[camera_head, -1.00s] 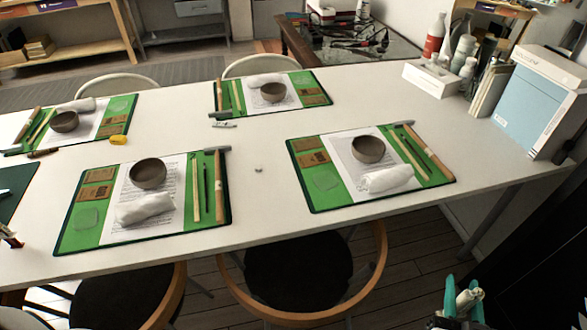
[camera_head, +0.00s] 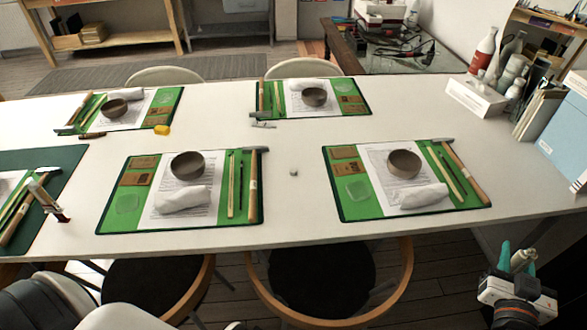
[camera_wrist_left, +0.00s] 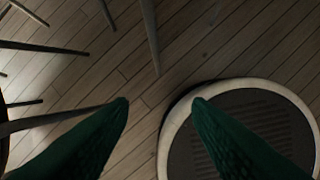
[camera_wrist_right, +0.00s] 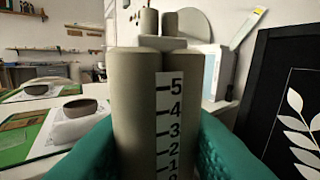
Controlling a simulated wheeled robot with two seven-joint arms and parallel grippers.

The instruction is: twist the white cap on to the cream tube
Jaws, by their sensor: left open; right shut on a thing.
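The cream tube (camera_wrist_right: 132,110) is a double barrel with a black-numbered white scale strip. It stands upright between the green fingers of my right gripper, and shows small in the head view (camera_head: 524,257). At its top are a pale crosspiece and two short round stubs. My right gripper (camera_head: 516,262) is shut on the tube, in front of the table's right part. A small pale thing (camera_head: 294,172), perhaps the white cap, lies on the bare table between the two front mats. My left gripper (camera_wrist_left: 161,101) is open and empty above the floor.
Green mats with bowls, white cloth rolls and tools lie on the white table (camera_head: 285,215). Chairs (camera_head: 322,280) stand along its near edge. Bottles (camera_head: 485,52) in a white tray and a blue box (camera_head: 565,140) stand at the right. A round-topped seat (camera_wrist_left: 180,120) is below my left gripper.

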